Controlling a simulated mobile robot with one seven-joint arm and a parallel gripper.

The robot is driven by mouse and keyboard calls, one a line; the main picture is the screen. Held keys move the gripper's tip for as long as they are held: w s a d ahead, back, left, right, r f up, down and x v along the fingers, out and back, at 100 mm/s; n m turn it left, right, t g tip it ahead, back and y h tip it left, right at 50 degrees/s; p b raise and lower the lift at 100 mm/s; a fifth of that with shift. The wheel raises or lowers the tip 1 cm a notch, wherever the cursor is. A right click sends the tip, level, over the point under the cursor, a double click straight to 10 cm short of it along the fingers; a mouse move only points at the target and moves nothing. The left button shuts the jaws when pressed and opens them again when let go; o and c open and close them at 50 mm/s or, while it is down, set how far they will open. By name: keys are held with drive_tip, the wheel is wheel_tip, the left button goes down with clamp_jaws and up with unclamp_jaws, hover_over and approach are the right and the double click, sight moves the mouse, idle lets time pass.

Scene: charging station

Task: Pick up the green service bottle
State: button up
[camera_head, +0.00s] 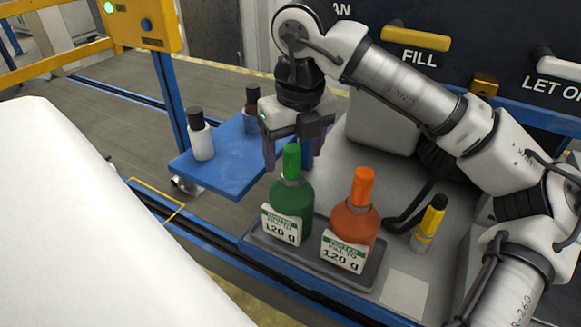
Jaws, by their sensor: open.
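The green service bottle (291,205) stands upright in a dark tray (262,244) at the front of the grey bench. It has a green cap and a white label reading 120 g. My gripper (291,160) is open and points down at the green cap. Its fingers show on either side of the cap in the picture; I cannot tell whether they surround it or are behind it. The bottle's body is below the fingertips, and nothing is visibly held.
An orange bottle (354,222) stands in the same tray, right of the green one. A yellow and black marker-like bottle (429,224) is farther right. A white surface fills the left foreground.

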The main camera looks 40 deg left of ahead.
sight(292, 168)
drive_tip(key=shift+a+f+p, duration=0.15)
drive_tip(key=shift+f+p, duration=0.05)
drive_tip(key=shift+f, duration=0.95)
drive_tip(key=shift+a+f+p, duration=0.1)
drive_tip(key=shift+f+p, duration=0.1)
drive_tip(key=shift+f, duration=0.9)
clamp_jaws()
